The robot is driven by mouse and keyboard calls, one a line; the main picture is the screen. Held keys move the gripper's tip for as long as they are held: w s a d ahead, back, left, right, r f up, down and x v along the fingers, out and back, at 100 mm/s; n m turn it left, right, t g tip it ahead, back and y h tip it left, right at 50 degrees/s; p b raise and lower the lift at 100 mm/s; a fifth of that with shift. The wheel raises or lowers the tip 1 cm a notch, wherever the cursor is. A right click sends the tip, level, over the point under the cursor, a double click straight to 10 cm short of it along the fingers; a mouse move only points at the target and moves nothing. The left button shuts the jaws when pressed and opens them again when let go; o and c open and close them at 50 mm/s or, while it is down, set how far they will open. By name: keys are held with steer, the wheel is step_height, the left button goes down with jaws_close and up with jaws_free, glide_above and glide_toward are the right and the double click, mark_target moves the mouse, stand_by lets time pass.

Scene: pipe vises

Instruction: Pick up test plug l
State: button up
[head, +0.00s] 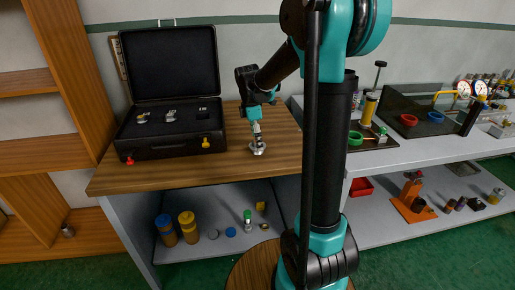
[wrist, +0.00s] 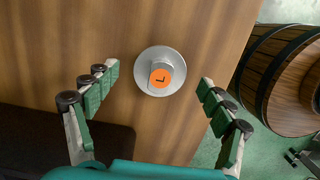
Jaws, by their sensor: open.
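Test plug L is a silver metal plug with a round flange and an orange top marked with an L-like character. In the wrist view the plug (wrist: 161,76) stands on the wooden table top, near its right edge. In the head view the plug (head: 257,150) is to the right of the black case. My gripper (wrist: 157,82) is open, with one green-padded finger at each side of the plug. Both fingers look apart from it. In the head view my gripper (head: 256,128) points down just above the plug; how high its fingertips are is hard to tell.
The open black case (head: 170,143) holds several small metal parts, with red and yellow latches in front. The wooden table top (head: 110,178) is otherwise clear. A barrel (wrist: 283,80) stands beyond its edge in the wrist view. A grey bench (head: 410,152) with tools is at right.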

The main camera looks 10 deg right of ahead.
steer(key=shift+d+f, duration=0.1)
steer(key=shift+f, duration=0.7)
steer(key=shift+c, duration=0.3)
steer(key=c, duration=1.3)
steer(key=shift+r, duration=0.1)
